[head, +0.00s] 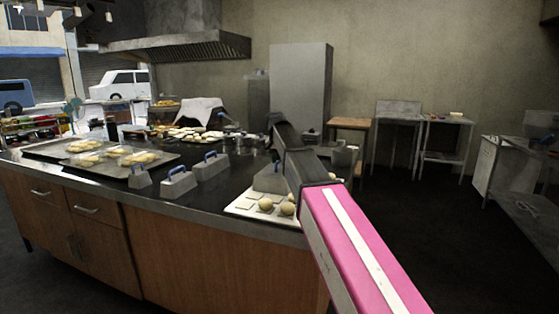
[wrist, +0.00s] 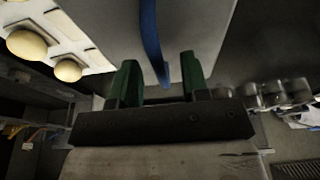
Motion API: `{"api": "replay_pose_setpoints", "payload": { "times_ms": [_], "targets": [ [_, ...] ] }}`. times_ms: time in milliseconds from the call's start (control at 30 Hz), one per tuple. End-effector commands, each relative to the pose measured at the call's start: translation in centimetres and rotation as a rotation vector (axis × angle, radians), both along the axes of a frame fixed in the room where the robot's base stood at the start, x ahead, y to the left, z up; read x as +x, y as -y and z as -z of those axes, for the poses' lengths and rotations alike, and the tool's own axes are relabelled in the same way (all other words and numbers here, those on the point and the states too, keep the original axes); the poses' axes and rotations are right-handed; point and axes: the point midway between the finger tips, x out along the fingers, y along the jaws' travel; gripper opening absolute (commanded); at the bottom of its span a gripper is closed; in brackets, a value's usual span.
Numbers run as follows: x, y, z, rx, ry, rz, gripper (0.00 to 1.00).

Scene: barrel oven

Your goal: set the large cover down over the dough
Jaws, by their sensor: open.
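The large grey cover (head: 268,179) stands at the back of a white board (head: 237,209) on the counter, partly behind my arm. I cannot tell what is under it. Pale round dough balls (head: 266,205) sit on the board in front of the cover, outside it. In the wrist view, dough balls (wrist: 26,44) show at the upper left, beside the grey cover (wrist: 205,25). My gripper (wrist: 159,60) is open, its green fingers on either side of the blue handle (wrist: 149,35) with gaps showing. My arm hides the gripper in the head view.
Smaller grey covers with blue handles (head: 178,183) stand on the counter left of the board. Trays of dough (head: 110,168) lie further left. Pots and a white cloth (head: 200,110) stand behind. The dark counter strip between covers and board is clear.

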Motion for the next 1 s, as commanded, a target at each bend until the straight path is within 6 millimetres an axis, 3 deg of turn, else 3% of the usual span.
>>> {"api": "replay_pose_setpoints", "payload": {
  "times_ms": [167,500,700,1000],
  "targets": [
    [-0.3,-0.1,-1.4,0.001,0.001,0.0,0.42],
    [-1.6,-0.7,-7.2,0.0,0.002,0.0,0.42],
    [-2.2,-1.0,-9.6,0.0,0.002,0.0,0.42],
    [-2.5,-1.0,-10.5,0.0,0.001,0.0,0.42]
  ]
}}
